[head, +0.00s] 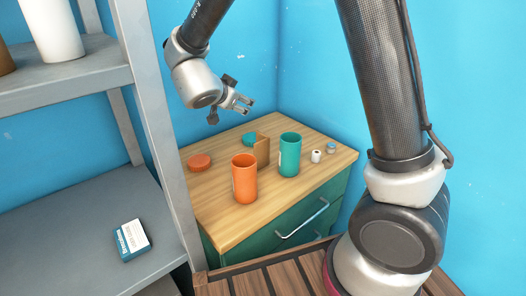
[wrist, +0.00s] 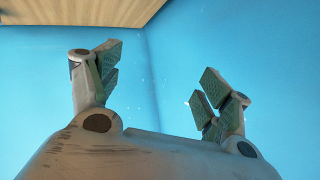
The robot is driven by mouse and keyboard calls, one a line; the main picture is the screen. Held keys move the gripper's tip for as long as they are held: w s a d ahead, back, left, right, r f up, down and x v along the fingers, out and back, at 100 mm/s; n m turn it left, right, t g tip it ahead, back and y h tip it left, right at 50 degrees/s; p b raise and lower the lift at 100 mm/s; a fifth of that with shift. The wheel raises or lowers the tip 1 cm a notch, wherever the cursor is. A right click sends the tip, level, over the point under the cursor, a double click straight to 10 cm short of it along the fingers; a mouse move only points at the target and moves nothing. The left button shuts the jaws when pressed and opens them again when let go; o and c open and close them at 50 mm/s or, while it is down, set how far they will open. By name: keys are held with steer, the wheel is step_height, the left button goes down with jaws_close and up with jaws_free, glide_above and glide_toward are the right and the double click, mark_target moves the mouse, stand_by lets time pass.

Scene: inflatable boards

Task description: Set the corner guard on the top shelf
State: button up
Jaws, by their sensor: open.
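A brown, upright, angled piece, which looks like the corner guard (head: 262,151), stands on the wooden top of the green cabinet. It is between the orange cup (head: 244,180) and the teal cup (head: 289,156), and the orange cup hides part of it. My gripper (head: 244,104) is in the air above the back of the cabinet, up and to the left of the brown piece and apart from it. In the wrist view, my gripper (wrist: 158,78) has its fingers spread with nothing between them. The upper board of the grey shelf (head: 75,72) is at the left.
A white cylinder (head: 54,28) and a brown object (head: 4,58) stand on the upper board. A small box (head: 132,240) lies on the lower board. A teal disc (head: 249,139), an orange disc (head: 199,161) and small items (head: 316,156) are on the cabinet. The shelf post (head: 160,130) stands close by.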

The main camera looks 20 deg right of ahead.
mark_target(259, 147)
steer(key=s+f+g+h, duration=0.1)
steer(key=s+f+h, duration=0.1)
steer(key=s+f, duration=0.1)
steer(key=s+a+f+m+g+h, duration=0.1)
steer(key=s+f+g, duration=0.1)
steer(key=s+f, duration=0.1)
steer(key=s+a+f+g+h, duration=0.1)
steer(key=s+f+g+h, duration=0.1)
steer(key=s, duration=0.3)
steer(key=shift+s+f+m+h, duration=0.25)
steer(key=shift+f+m+h, duration=0.05)
steer(key=shift+f, duration=0.4)
steer(key=shift+d+f, duration=0.15)
steer(key=x, duration=0.7)
steer(key=shift+s+d+f, duration=0.15)
steer(key=shift+d+f, duration=0.1)
steer(key=c, duration=1.1)
